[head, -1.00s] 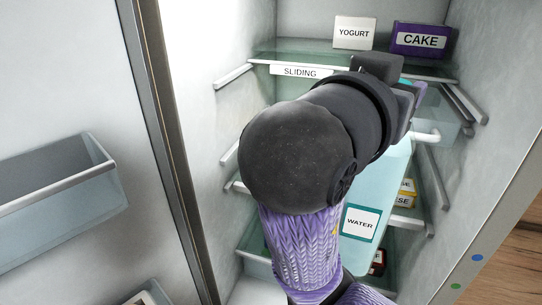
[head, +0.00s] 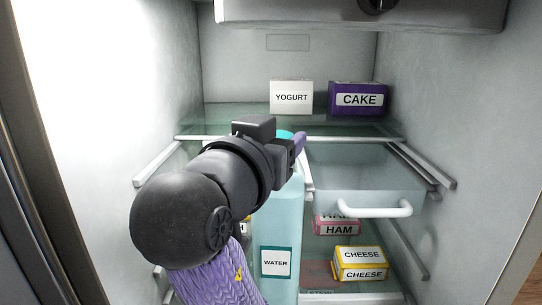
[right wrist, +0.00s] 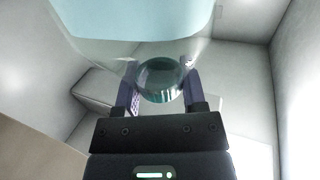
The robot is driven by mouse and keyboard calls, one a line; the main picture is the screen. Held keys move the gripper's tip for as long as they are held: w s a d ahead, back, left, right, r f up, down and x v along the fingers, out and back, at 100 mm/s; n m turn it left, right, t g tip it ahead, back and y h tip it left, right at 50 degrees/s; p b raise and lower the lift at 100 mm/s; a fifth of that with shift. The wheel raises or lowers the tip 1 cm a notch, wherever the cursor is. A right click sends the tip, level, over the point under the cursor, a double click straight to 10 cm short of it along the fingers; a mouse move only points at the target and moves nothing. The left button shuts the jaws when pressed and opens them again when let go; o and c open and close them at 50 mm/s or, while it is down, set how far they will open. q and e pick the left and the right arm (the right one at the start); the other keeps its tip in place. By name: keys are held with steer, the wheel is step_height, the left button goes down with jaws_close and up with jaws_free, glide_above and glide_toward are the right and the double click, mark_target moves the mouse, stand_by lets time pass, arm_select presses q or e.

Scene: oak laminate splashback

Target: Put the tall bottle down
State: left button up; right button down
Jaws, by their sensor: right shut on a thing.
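The tall bottle (head: 284,215) is light blue with a WATER label and stands upright in the head view, inside the open fridge. Its lower end runs out of the picture, so I cannot tell whether it touches a surface. My right gripper (head: 292,150) is shut on its upper end, near the teal cap (head: 285,134). In the right wrist view a dark teal round part (right wrist: 160,80) sits between the two fingers, and a large light blue surface shows at the top. My right arm hides part of the shelves. My left gripper is not in view.
A white yogurt box (head: 291,97) and a purple cake box (head: 358,99) stand on the upper glass shelf (head: 240,117). A clear drawer with a white handle (head: 374,208) is below.

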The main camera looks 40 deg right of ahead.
steer(key=w+d+f+p, duration=0.1)
steer(key=w+d+p, duration=0.1)
steer(key=w, duration=0.5)
steer(key=w+d+f+p, duration=0.2)
steer(key=w+p, duration=0.2)
steer(key=w, duration=0.4)
steer(key=shift+f, duration=0.25)
steer(key=shift+w+f, duration=0.1)
steer(key=shift+c, duration=0.7)
jaws_free()
steer(key=b+v, duration=0.5)
steer(key=v, duration=0.7)
steer(key=shift+a, duration=0.1)
